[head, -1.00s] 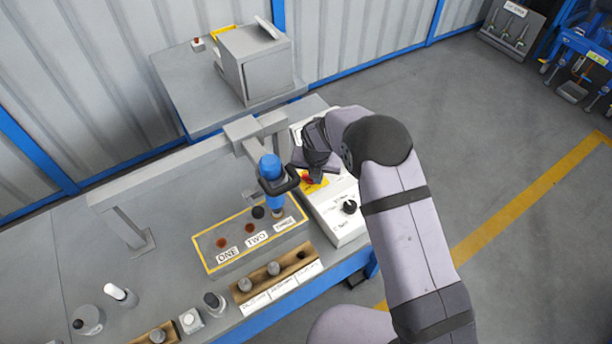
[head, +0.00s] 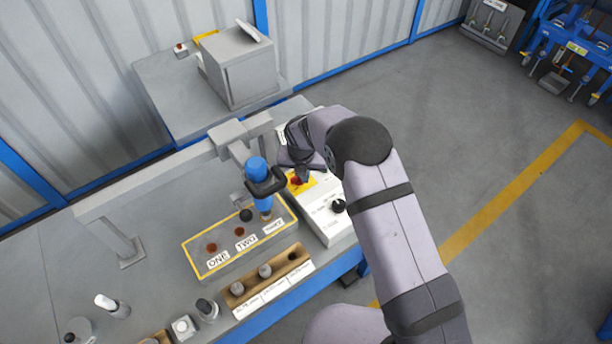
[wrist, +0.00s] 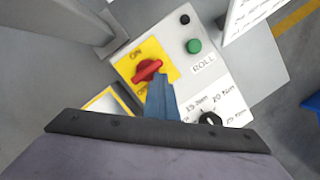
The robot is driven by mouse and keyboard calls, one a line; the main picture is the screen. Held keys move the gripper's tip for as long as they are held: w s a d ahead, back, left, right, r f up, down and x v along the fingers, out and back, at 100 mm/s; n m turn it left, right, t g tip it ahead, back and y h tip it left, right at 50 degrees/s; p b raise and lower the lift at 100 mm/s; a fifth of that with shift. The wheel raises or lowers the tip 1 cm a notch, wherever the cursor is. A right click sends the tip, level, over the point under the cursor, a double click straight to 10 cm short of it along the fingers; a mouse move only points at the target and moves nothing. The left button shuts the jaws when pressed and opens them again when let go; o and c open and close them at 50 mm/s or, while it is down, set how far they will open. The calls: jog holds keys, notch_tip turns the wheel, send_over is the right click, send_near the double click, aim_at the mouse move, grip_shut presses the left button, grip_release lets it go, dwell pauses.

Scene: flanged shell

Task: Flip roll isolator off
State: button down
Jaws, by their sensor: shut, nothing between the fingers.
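The roll isolator is a red rotary handle (wrist: 148,69) on a yellow plate (wrist: 131,64) marked ON, with a second label partly hidden below the handle. The handle lies slanted, from lower left to upper right in the wrist view. It also shows as a small red spot (head: 296,181) in the head view, partly covered by my gripper. My gripper (wrist: 160,80) is shut and empty, its fingertips just beside the handle's lower right side. I cannot tell whether they touch it.
The white panel (wrist: 215,75) also carries a green button (wrist: 194,46), a black button and a black selector knob (wrist: 209,118). A grey post is close by.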

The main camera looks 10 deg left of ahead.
jog(key=shift+w+a+r, duration=0.1)
jog(key=shift+a+r, duration=0.1)
jog(key=shift+a, duration=0.35)
jog(key=shift+w+r+p, duration=0.1)
jog(key=shift+r+p, duration=0.65)
jog(key=s+d+r+p, duration=0.2)
jog(key=r+p, duration=0.3)
jog(key=r, duration=0.3)
jog(key=s+d+r+p, duration=0.1)
jog(key=d+r+p, duration=0.1)
jog(key=r+p, duration=0.3)
jog(key=shift+d+p+v, duration=0.3)
jog(key=shift+p+v, duration=0.1)
jog(key=shift+v, duration=1.95)
jog(key=shift+w, duration=0.15)
